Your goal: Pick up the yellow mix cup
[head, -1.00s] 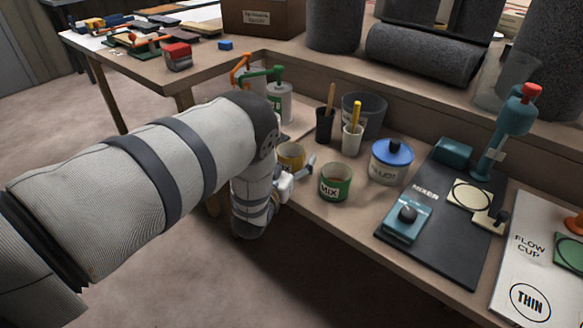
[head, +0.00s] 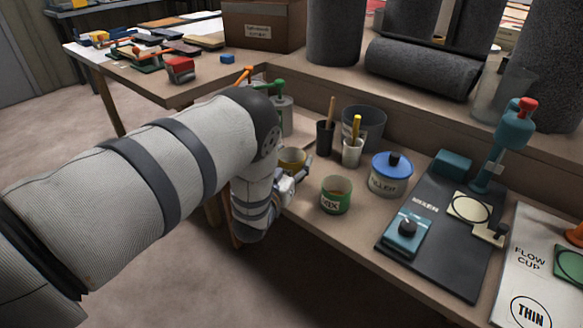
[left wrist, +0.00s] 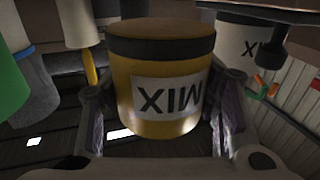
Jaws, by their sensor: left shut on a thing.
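The yellow mix cup (head: 293,158) is at the bench's front edge in the head view, partly hidden by my left gripper (head: 289,184). In the left wrist view the cup (left wrist: 165,65) fills the middle, with its MIX label upside down. The fingers of my left gripper (left wrist: 162,115) lie on both sides of it, and the gripper is shut on it. I cannot tell whether the cup's base touches the bench. My right gripper is not in view.
A green mix cup (head: 336,197) stands close to the right of my gripper. A blue-lidded filler pot (head: 390,176), a dark holder (head: 325,138) and a pale holder (head: 352,152) stand behind. The mixer (head: 425,235) is on a black mat at right.

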